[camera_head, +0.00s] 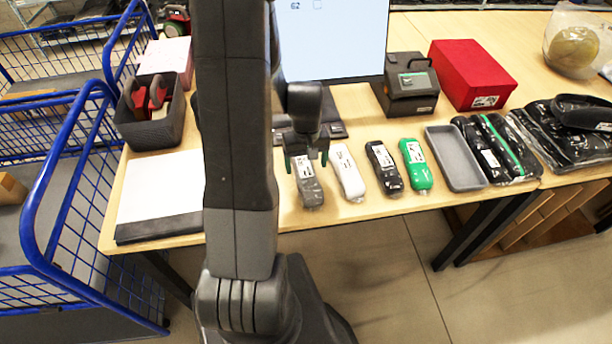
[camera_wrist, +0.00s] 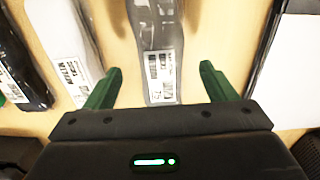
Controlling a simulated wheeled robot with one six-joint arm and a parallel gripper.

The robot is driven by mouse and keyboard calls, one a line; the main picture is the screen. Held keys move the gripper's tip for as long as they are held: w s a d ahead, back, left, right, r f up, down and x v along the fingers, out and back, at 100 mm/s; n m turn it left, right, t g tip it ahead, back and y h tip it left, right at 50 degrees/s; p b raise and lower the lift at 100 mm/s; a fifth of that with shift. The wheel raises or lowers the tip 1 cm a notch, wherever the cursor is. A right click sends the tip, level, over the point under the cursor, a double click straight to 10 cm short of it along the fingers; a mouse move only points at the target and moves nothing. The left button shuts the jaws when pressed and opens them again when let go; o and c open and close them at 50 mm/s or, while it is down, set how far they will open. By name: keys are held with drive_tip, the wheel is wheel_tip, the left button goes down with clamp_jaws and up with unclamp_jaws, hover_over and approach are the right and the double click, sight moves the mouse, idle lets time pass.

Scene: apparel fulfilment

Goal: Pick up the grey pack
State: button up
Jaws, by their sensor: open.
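The grey pack (camera_head: 310,189) lies on the wooden table, leftmost in a row of wrapped packs, with a white label at its far end. My gripper (camera_head: 306,161) is right over that labelled end, with its fingers apart. In the wrist view, the grey pack (camera_wrist: 160,50) lies between the two green fingertips of my gripper (camera_wrist: 160,80), with a gap on each side. Nothing is held. My arm hides part of the table to the left.
To the right lie a white pack (camera_head: 347,172), a black pack (camera_head: 383,167), a green pack (camera_head: 415,165) and a grey tray (camera_head: 456,158). A label printer (camera_head: 408,88), a red box (camera_head: 472,74) and a monitor (camera_head: 335,40) stand behind. A blue-framed cart (camera_head: 42,210) is at left.

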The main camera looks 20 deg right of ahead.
sight(305, 170)
drive_tip(key=shift+w+d+f+p, duration=0.1)
drive_tip(key=shift+w+f+p, duration=0.15)
drive_tip(key=shift+f, duration=0.85)
drive_tip(key=shift+w+f+p, duration=0.1)
drive_tip(key=shift+w+f, duration=0.15)
drive_tip(key=shift+f, duration=1.4)
drive_tip(key=c, duration=1.1)
drive_tip(key=shift+r, duration=0.1)
